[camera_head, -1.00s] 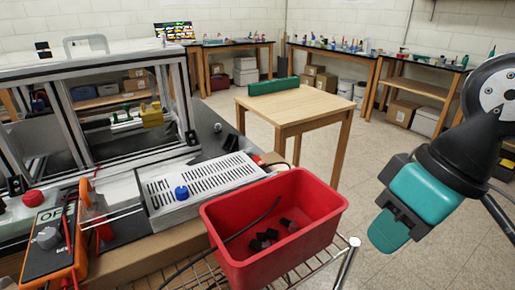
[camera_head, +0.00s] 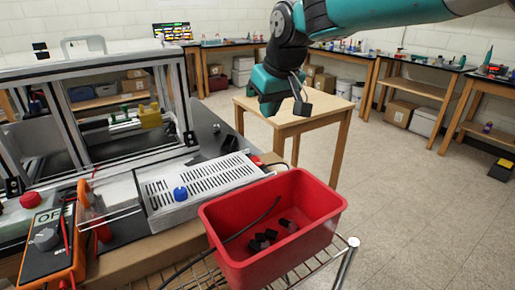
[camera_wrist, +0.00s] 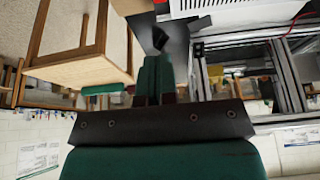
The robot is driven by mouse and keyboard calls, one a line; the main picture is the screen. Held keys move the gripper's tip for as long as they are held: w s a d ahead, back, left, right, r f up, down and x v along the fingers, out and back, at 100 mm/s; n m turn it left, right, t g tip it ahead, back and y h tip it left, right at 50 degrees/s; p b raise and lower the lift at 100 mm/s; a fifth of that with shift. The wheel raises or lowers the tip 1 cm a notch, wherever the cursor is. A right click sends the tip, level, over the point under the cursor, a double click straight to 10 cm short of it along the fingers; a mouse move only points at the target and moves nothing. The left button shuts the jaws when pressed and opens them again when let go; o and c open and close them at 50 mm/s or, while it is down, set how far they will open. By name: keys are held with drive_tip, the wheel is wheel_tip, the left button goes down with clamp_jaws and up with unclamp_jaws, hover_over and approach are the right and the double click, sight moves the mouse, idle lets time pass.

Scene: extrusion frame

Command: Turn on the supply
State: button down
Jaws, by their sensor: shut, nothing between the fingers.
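The supply (camera_head: 215,172) is a silver box with a slotted top and a blue knob (camera_head: 181,193) on its near side. It sits on the bench left of the red bin. A corner of its slotted top shows at the top of the wrist view (camera_wrist: 190,6). A small red part (camera_head: 256,160) shows by its far right end; I cannot tell what it is. My gripper (camera_head: 268,108) hangs in the air behind and above the supply, in front of the wooden table, apart from both. Its green fingers are together and empty in the wrist view (camera_wrist: 155,75).
A red bin (camera_head: 318,240) with several dark pieces and a cable stands right of the supply on a wire rack. An aluminium extrusion frame (camera_head: 175,90) stands behind left. An orange multimeter (camera_head: 50,245) lies front left. A wooden table (camera_head: 325,108) stands behind; open floor lies right.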

sight(258, 161)
drive_tip(key=shift+f, duration=0.15)
drive_tip(key=p+x, duration=0.2)
drive_tip(key=x, duration=1.1)
drive_tip(key=shift+f, duration=0.4)
drive_tip(key=shift+r+p, duration=0.1)
drive_tip(key=shift+p, duration=0.35)
drive_tip(key=g+p, duration=0.1)
drive_tip(key=p, duration=0.1)
drive_tip(key=shift+w+a+h+p, duration=0.1)
drive_tip(key=shift+w+h+p, duration=0.1)
drive_tip(key=shift+h+p, duration=0.15)
drive_tip(key=shift+f, duration=0.6)
drive_tip(key=shift+s, duration=0.15)
drive_tip(key=shift+s+d, duration=0.5)
drive_tip(key=shift+s, duration=0.1)
